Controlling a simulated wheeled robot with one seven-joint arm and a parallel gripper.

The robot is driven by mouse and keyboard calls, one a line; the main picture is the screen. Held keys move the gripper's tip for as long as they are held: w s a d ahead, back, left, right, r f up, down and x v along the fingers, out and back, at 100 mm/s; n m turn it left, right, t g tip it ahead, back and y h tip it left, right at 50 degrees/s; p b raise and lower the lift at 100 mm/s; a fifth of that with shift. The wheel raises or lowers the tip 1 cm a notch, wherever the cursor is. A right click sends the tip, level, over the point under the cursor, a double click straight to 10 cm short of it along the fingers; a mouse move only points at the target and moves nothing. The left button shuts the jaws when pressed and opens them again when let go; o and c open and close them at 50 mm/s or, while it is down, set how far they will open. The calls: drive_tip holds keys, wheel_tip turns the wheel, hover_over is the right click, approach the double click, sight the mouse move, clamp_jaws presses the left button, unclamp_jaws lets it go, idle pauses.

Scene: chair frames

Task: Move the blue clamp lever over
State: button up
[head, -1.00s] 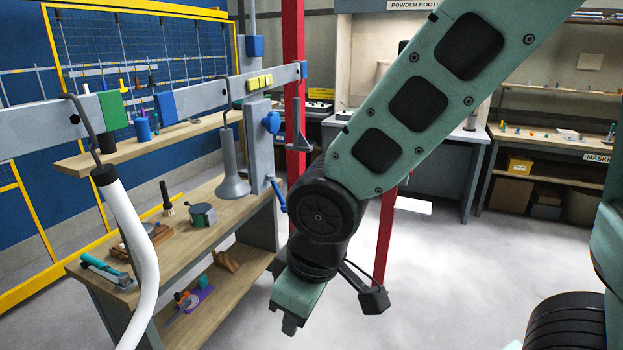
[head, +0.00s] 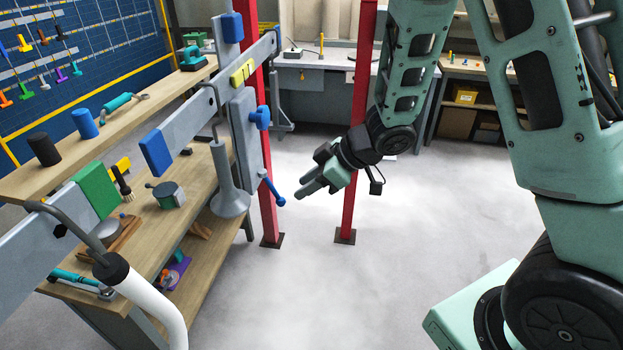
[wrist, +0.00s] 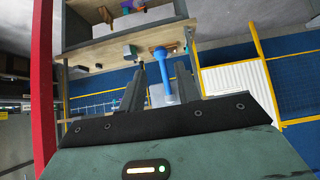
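The blue clamp lever (head: 273,191) hangs slanting down to the right from the grey clamp body (head: 245,140) on the horizontal rail. It ends in a small round knob. My gripper (head: 309,187) is to the right of the lever in the head view, its fingers pointing left towards it. A gap shows between fingertips and knob. In the wrist view my gripper's two dark fingers (wrist: 163,85) are spread apart. Blue parts of the clamp, apparently including the lever (wrist: 166,80), show between and beyond the fingers. Nothing is seen gripped.
A red post (head: 264,180) stands behind the clamp and another red post (head: 359,120) behind my arm. A grey bell-shaped part (head: 229,190) hangs left of the clamp. The wooden bench (head: 215,225) with tools is at left. The floor at centre and right is clear.

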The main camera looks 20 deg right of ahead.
sight(284, 199)
drive_tip(key=b+x, duration=0.5)
drive_tip(key=x, duration=0.2)
drive_tip(key=shift+f+b, duration=0.3)
drive_tip(key=shift+b, duration=0.1)
drive_tip(key=shift+r+p, duration=0.4)
drive_tip(key=shift+r, duration=0.05)
drive_tip(key=c, duration=0.5)
drive_tip(key=shift+r, duration=0.1)
drive_tip(key=shift+p+v, duration=0.85)
drive_tip(key=shift+v, duration=0.3)
drive_tip(key=shift+d, duration=0.15)
